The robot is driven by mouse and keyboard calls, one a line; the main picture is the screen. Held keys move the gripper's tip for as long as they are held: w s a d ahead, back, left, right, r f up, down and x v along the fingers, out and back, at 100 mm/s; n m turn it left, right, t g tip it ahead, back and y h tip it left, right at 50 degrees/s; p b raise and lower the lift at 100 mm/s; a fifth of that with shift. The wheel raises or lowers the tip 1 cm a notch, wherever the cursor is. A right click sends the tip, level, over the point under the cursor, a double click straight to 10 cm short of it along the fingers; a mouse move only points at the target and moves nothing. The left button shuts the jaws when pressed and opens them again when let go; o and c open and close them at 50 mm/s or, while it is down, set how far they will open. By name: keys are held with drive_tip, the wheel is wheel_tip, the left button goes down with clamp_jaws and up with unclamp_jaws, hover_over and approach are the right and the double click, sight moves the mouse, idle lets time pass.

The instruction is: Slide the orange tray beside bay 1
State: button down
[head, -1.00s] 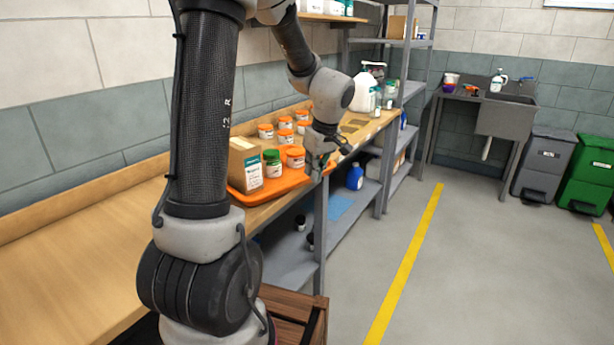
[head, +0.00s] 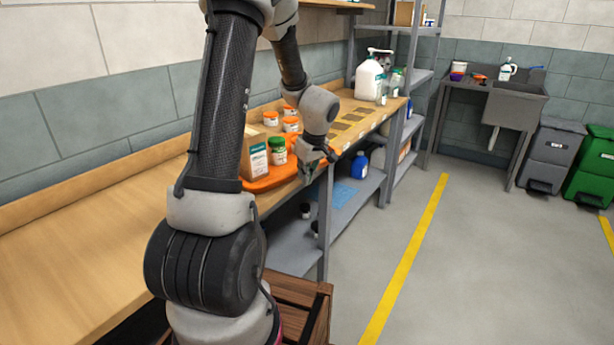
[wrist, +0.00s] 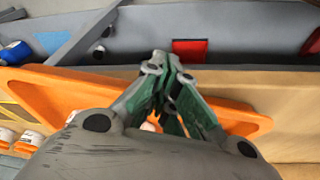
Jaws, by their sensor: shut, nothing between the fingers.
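The orange tray (head: 262,184) lies on the wooden bench near its front edge. My gripper (head: 320,168) is low at the tray's front side, shut and empty. In the wrist view, my gripper's fingertips (wrist: 168,62) are together above the tray's edge, and the orange tray (wrist: 60,98) spreads on both sides behind them. Whether they touch it is unclear. Dark marked rectangles (head: 350,122) lie on the bench beyond; I cannot read which is bay 1.
Several orange-lidded jars (head: 290,124) stand at the back of the bench. A white jug (head: 369,78) stands at its far end. A blue bottle (head: 360,166) is on the lower shelf. A wooden crate (head: 300,310) sits below the bench.

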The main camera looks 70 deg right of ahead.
drive_tip(key=w+d, duration=0.2)
drive_tip(key=w, duration=0.1)
drive_tip(key=shift+w+d, duration=0.2)
drive_tip(key=shift+w, duration=0.05)
idle(0.4)
